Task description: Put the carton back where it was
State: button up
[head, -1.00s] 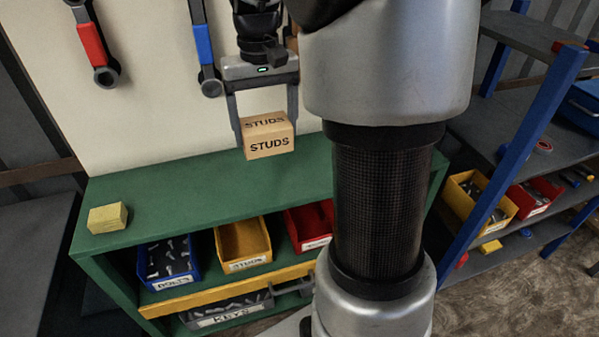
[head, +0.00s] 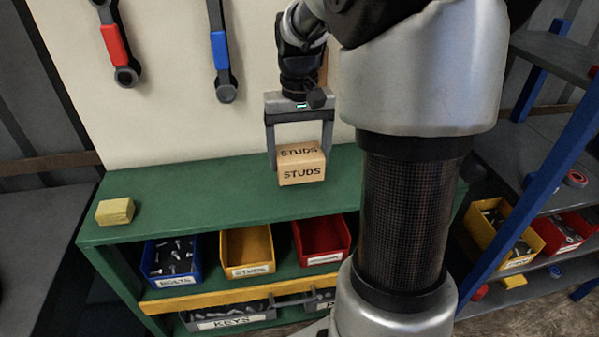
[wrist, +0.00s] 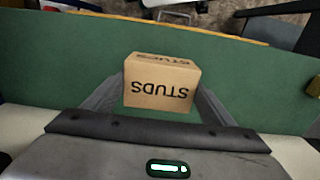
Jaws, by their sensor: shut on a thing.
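The carton (head: 301,174) is a small tan box marked STUDS. My gripper (head: 301,165) is shut on it, one finger at each side, and holds it upright over the green bench top (head: 220,195). I cannot tell for certain whether its bottom touches the bench top. In the wrist view the carton (wrist: 161,82) sits between the two fingers, with the green top around it.
A yellow block (head: 115,211) lies at the bench's left end. Below are a blue bolts bin (head: 170,260), a yellow studs bin (head: 247,250) and a red bin (head: 321,240). Wrenches (head: 220,50) hang on the wall behind. The bench top between block and carton is clear.

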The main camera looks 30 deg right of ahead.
aim_at(299, 171)
jog(key=shift+f, duration=2)
jog(key=shift+f+b, duration=0.2)
jog(key=shift+b, duration=0.15)
jog(key=o, duration=1.5)
notch_tip(299, 171, up, 12)
jog(key=shift+r+p, duration=0.2)
jog(key=shift+p, duration=0.85)
